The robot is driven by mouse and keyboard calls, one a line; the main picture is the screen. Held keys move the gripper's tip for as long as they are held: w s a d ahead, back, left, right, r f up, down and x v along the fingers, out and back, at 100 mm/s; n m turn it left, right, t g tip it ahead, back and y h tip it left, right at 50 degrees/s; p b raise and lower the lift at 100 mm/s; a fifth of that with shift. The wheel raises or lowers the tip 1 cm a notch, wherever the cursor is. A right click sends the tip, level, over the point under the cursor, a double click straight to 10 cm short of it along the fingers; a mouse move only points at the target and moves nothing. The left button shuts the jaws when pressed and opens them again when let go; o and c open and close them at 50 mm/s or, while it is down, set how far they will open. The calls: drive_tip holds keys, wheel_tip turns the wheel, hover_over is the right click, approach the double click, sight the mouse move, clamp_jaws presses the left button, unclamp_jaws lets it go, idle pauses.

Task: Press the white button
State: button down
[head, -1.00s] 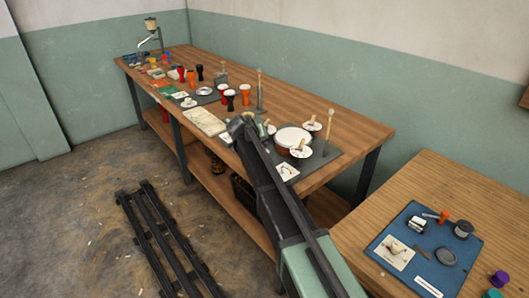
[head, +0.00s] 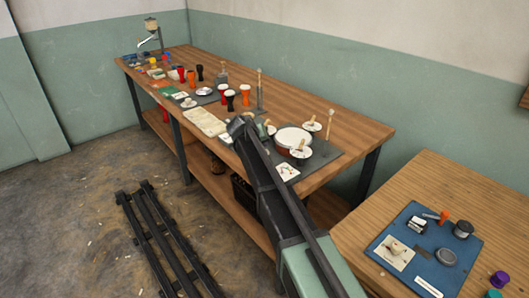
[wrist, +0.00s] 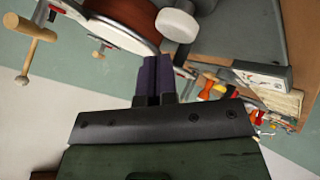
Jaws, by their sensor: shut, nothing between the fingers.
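My gripper (wrist: 155,80) shows in the wrist view with its two dark purple fingers together, shut and empty. In the head view my arm reaches over the front edge of the long bench. Its end hides the fingers there, and I cannot make out the button.
A drum with a white head (head: 293,138) stands on a dark mat beside my arm, also at the top of the wrist view (wrist: 125,18). Upright posts (head: 327,132) and goblet drums (head: 245,95) stand nearby. A side table holds a blue board (head: 450,275).

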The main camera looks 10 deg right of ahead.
drive_tip(key=shift+f, duration=0.1)
idle(0.3)
drive_tip(key=shift+f+b, duration=0.35)
drive_tip(key=shift+b, duration=0.1)
drive_tip(key=shift+f+b, duration=0.95)
drive_tip(key=shift+b, duration=0.05)
idle(0.7)
drive_tip(key=shift+r, duration=0.15)
drive_tip(key=shift+r+p, duration=1.25)
drive_tip(key=shift+p, duration=0.2)
wheel_tip(320, 180, up, 5)
drive_tip(key=p, duration=0.5)
drive_tip(key=shift+r, duration=0.1)
